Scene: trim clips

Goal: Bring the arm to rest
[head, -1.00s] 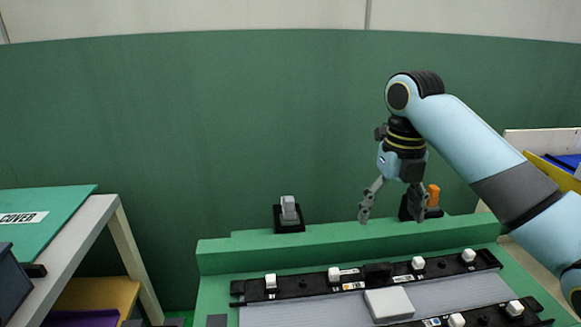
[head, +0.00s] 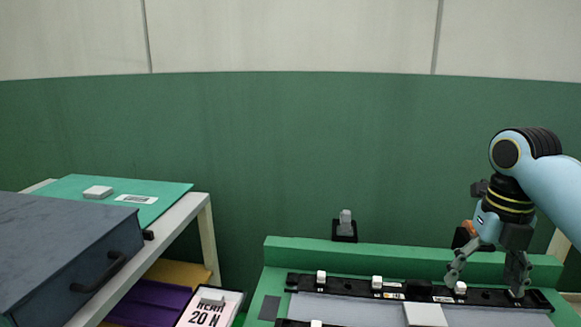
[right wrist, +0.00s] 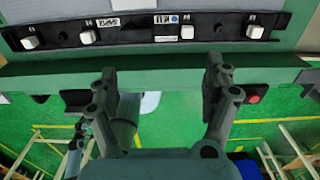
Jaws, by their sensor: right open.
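My right gripper (head: 488,284) hangs at the right of the head view, fingers pointing down and spread apart, with nothing between them. It appears over or beside the back part of the green workbench (head: 350,252), near the black rail (head: 340,286) with white clips. In the right wrist view the open gripper (right wrist: 162,85) is empty, with the green bench edge beyond the fingers and the black rail (right wrist: 150,28) further up. I cannot tell the gap between fingertips and rail. My left gripper is not in the head view.
A white block (head: 425,314) lies on the grey panel. A black holder with a grey piece (head: 345,226) stands at the bench's back. At left are a dark drawer box (head: 70,255), a green board (head: 120,190) with a white block, and a shelf with a labelled card (head: 209,307).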

